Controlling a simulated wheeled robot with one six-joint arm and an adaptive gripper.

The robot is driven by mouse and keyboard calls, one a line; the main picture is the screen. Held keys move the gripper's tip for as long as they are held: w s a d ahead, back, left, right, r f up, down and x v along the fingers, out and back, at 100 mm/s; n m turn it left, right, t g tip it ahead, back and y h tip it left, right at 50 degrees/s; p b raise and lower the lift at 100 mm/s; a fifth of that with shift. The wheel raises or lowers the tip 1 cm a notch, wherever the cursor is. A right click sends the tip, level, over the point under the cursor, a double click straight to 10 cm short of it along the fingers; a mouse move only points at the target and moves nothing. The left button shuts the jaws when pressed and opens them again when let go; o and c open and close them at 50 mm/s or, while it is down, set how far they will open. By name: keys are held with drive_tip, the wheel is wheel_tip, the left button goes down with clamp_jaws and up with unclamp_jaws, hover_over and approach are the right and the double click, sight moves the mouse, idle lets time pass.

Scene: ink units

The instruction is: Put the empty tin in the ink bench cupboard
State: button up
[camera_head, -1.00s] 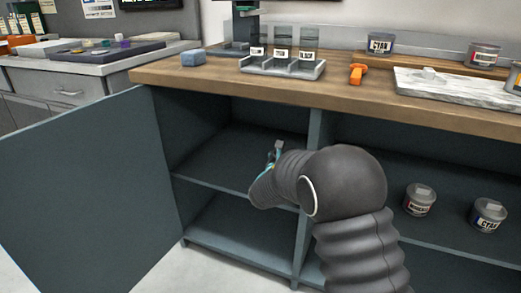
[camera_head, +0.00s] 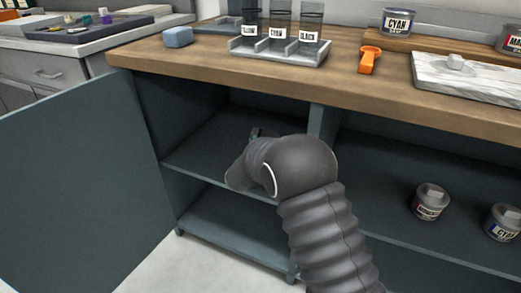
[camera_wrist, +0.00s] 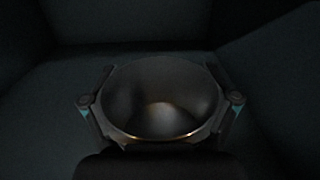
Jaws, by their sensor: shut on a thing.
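The empty tin (camera_wrist: 162,95) fills the middle of the wrist view, its open round mouth facing the camera and its inside bare and shiny. My gripper (camera_wrist: 160,108) is shut on it, with one finger on each side. In the head view my arm reaches into the left bay of the ink bench cupboard (camera_head: 215,135), above its middle shelf. The gripper (camera_head: 256,133) shows only slightly there, and my arm hides the tin. The wrist view shows dark cupboard surfaces around the tin. I cannot tell whether the tin touches the shelf.
The cupboard door (camera_head: 80,185) stands open at the left. A divider (camera_head: 322,122) separates the left bay from the right bay, where a magenta tin (camera_head: 430,203) and a cyan tin (camera_head: 503,224) stand. The wooden bench top (camera_head: 200,62) overhangs my arm.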

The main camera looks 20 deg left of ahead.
drive_tip(key=a, duration=0.1)
drive_tip(key=a+f, duration=0.1)
drive_tip(key=a, duration=0.1)
drive_tip(key=shift+s+f, duration=0.35)
drive_tip(key=shift+f, duration=2)
drive_tip(key=shift+f, duration=0.2)
drive_tip(key=o, duration=1.4)
drive_tip(key=shift+c, duration=0.2)
drive_tip(key=shift+r, duration=0.25)
drive_tip(key=shift+s+f, duration=0.1)
drive_tip(key=shift+s, duration=0.3)
drive_tip(key=s, duration=0.7)
drive_tip(key=s+a, duration=0.1)
drive_tip(key=s, duration=0.3)
drive_tip(key=shift+s, duration=0.1)
